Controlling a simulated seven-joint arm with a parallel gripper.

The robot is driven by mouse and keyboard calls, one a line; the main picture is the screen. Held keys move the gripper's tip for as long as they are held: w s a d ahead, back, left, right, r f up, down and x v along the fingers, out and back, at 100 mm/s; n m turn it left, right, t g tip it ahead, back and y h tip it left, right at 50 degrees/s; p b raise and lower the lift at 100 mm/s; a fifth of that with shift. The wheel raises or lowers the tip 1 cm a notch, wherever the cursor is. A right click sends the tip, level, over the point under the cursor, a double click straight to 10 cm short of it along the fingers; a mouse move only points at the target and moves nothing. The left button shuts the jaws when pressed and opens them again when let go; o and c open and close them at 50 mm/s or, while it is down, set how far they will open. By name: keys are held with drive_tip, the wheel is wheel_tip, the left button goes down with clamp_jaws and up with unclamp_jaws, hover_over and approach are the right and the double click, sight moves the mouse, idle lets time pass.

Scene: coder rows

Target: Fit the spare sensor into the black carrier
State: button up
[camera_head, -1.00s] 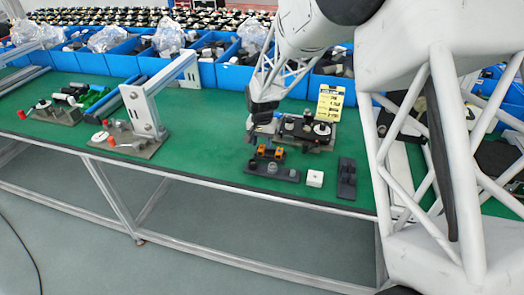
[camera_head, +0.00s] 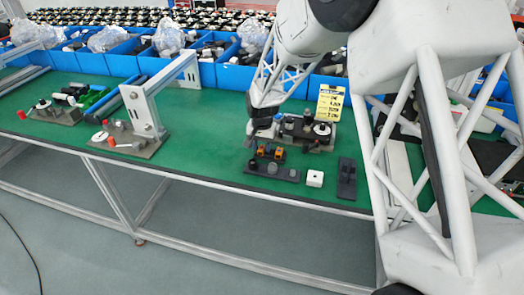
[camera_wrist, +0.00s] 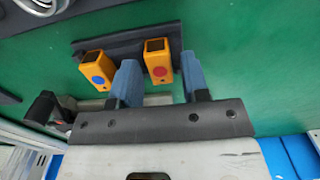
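Two orange sensors stand side by side in the wrist view, one with a blue dot (camera_wrist: 98,72) and one with a red dot (camera_wrist: 158,66). Both sit against a black block (camera_wrist: 122,45). My gripper (camera_wrist: 160,78) is open, with its two blue-grey fingers apart. In the head view the orange sensors (camera_head: 270,152) are at a dark plate (camera_head: 290,177) with grey pegs, below my gripper. A black slotted part (camera_head: 347,178) stands to the right. I cannot tell which is the carrier.
A fixture (camera_head: 308,132) with a yellow sign (camera_head: 330,103) stands behind. Blue bins (camera_head: 235,74) line the back.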

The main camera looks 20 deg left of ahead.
sight(262, 147)
clamp_jaws()
drive_tip(key=shift+r, duration=0.15)
drive_tip(key=shift+r, duration=2.35)
